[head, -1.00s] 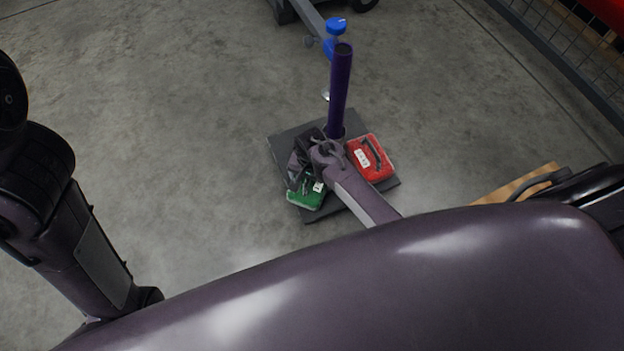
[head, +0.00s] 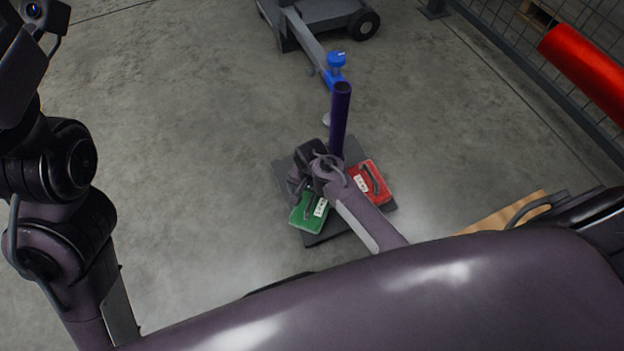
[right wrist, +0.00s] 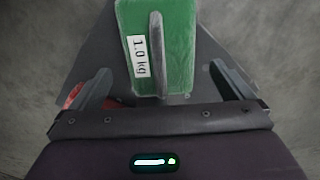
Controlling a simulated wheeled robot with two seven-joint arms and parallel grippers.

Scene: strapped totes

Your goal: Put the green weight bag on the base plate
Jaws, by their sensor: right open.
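The green weight bag (head: 308,214), labelled 1.0 kg, lies on the front-left part of the dark square base plate (head: 325,232), close to the plate's edge. My right gripper (head: 300,190) is just above and behind it and partly hides the plate. In the right wrist view the green bag (right wrist: 178,60) lies ahead between the open fingers of my right gripper (right wrist: 160,70), with a gap on each side. The grey plate (right wrist: 100,50) shows on both sides of the bag. My left arm is at the left, but its gripper does not show.
A purple post (head: 340,115) stands up from the plate. A red weight bag (head: 370,182) lies on the plate's right side. Floor at left is clear.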

